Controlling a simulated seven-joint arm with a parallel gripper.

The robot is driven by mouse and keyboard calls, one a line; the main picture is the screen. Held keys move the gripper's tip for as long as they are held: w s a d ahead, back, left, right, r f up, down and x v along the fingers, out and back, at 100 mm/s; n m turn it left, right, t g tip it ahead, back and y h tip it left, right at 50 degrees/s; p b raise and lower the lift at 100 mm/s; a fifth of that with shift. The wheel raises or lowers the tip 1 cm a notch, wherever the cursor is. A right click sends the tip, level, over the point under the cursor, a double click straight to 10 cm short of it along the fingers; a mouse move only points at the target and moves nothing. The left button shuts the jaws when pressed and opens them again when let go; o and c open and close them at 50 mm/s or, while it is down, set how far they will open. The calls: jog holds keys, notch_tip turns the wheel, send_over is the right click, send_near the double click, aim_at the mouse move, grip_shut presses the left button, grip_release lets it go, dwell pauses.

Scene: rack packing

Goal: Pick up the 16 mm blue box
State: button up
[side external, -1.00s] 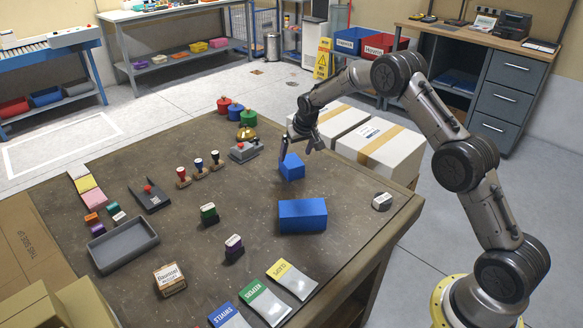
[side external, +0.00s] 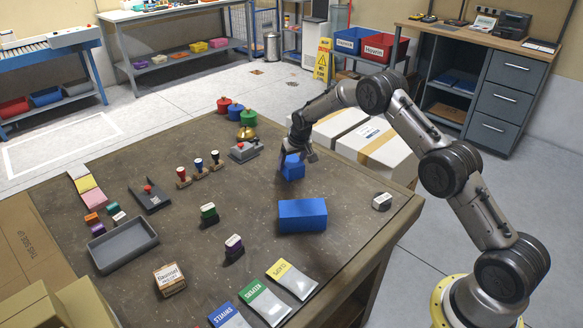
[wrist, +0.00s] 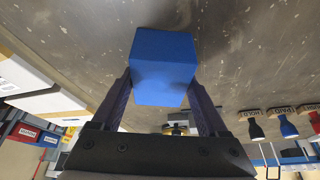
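Two plain blue boxes stand on the brown table; no size marking is readable on either. The smaller, cube-like blue box (side external: 293,169) is near the far right part of the table, and it fills the upper middle of the wrist view (wrist: 163,68). My gripper (side external: 299,156) points down over it. In the wrist view its two fingers (wrist: 160,84) lie against opposite sides of this box, with no clear gap. The box appears to be still at table level. The larger blue box (side external: 302,216) lies nearer the front, apart from my gripper.
A grey-and-white round-topped item (side external: 382,201) sits near the table's right edge (side external: 395,225). A brass bell (side external: 246,133), a grey device (side external: 245,151) and several stamps (side external: 199,165) stand to the left of my gripper. White cartons (side external: 375,148) are beyond the table. Table space around the larger box is clear.

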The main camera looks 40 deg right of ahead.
jog(key=c, duration=0.9)
jog(key=shift+c, duration=0.4)
jog(key=shift+r, duration=0.2)
